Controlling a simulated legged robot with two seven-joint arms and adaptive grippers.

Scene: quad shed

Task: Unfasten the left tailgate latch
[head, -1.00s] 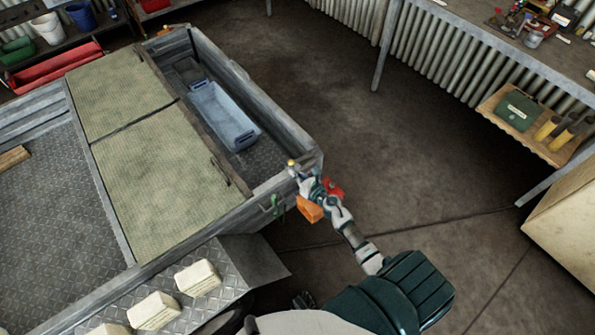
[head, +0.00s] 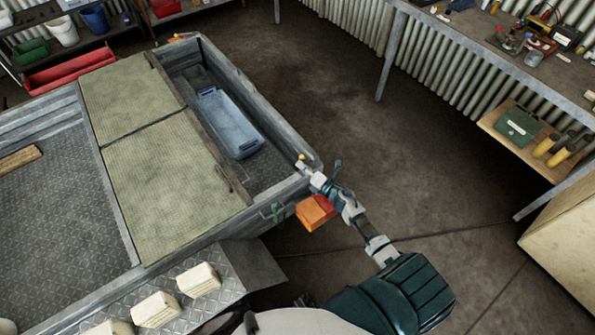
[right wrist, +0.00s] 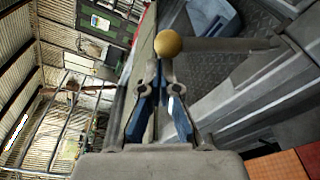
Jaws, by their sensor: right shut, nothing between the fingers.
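The tailgate latch shows as a grey lever with a yellow ball knob (head: 301,160) at the near right corner of the trailer. In the right wrist view the knob (right wrist: 168,43) stands just beyond my fingertips, and the lever (right wrist: 225,45) runs from it to the right, across the picture. My right gripper (head: 317,178) is at this corner, close to the knob. Its blue-padded fingers (right wrist: 160,95) are shut with nothing between them. I cannot tell whether they touch the knob. My left gripper is not in view.
The trailer holds a blue-grey bin (head: 229,125) and green-grey panels (head: 165,170). An orange-red lamp (head: 316,212) sits beside my right wrist. A green hook (head: 272,212) is on the near side. A workbench (head: 500,55) stands at upper right.

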